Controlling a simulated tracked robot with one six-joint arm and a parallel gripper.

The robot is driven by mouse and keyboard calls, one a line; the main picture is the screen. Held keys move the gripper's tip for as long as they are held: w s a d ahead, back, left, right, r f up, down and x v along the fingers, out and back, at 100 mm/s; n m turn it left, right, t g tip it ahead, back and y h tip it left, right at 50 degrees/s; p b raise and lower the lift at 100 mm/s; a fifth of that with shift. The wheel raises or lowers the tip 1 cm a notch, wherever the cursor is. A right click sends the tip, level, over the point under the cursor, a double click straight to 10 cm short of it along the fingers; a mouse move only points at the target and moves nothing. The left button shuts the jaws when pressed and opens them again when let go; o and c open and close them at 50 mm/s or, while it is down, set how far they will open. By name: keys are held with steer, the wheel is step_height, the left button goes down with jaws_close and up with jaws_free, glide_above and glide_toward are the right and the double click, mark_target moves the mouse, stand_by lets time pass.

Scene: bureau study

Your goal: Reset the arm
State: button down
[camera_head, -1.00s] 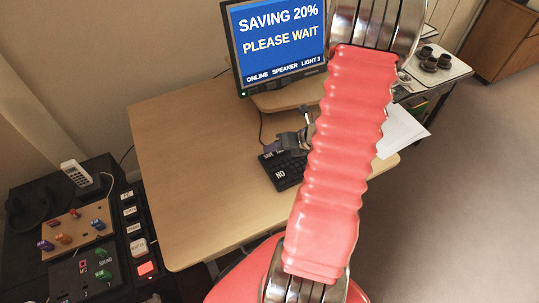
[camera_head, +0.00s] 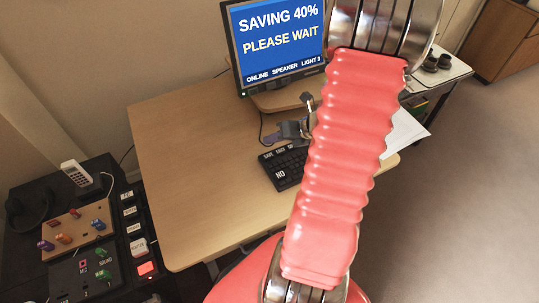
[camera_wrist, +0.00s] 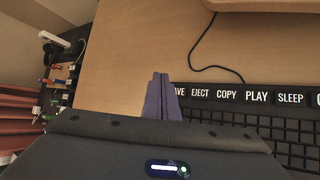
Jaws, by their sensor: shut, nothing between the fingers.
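My gripper shows in the wrist view (camera_wrist: 162,98) as two purple-grey fingers pressed together with nothing between them. It points over the bare desk top, beside the left end of the black keyboard. In the head view my gripper (camera_head: 282,130) hangs above the desk (camera_head: 190,160), just above the keyboard (camera_head: 283,167), partly hidden behind my red arm. The keyboard has labelled keys, with EJECT, COPY, PLAY and SLEEP readable in the wrist view (camera_wrist: 250,97). The monitor (camera_head: 278,40) reads SAVING 40%, PLEASE WAIT.
Papers (camera_head: 404,133) lie at the desk's right. Dark cups (camera_head: 437,62) stand on a side table. The desk's left half is clear.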

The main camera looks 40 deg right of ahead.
stand_by(0.7)
steer(key=shift+n, duration=0.5)
steer(key=s+a+r+n+g, duration=0.2)
steer(key=a+n, duration=0.2)
steer(key=n, duration=0.4)
steer(key=s+a+r+n+g+y, duration=0.1)
steer(key=s+a+r+n+g, duration=0.1)
steer(key=a+n, duration=0.35)
steer(key=s+a+r+n+g, duration=0.2)
steer(key=s+a+n, duration=0.1)
steer(key=n, duration=0.6)
steer(key=s+a+r+n+t+h, duration=0.2)
steer(key=a+r+n+t+h, duration=0.1)
steer(key=a+r+n, duration=1.2)
step_height(320, 180, up, 3)
steer(key=n+h, duration=0.1)
steer(key=n, duration=0.1)
steer(key=shift+n, duration=0.35)
steer(key=shift+f, duration=0.15)
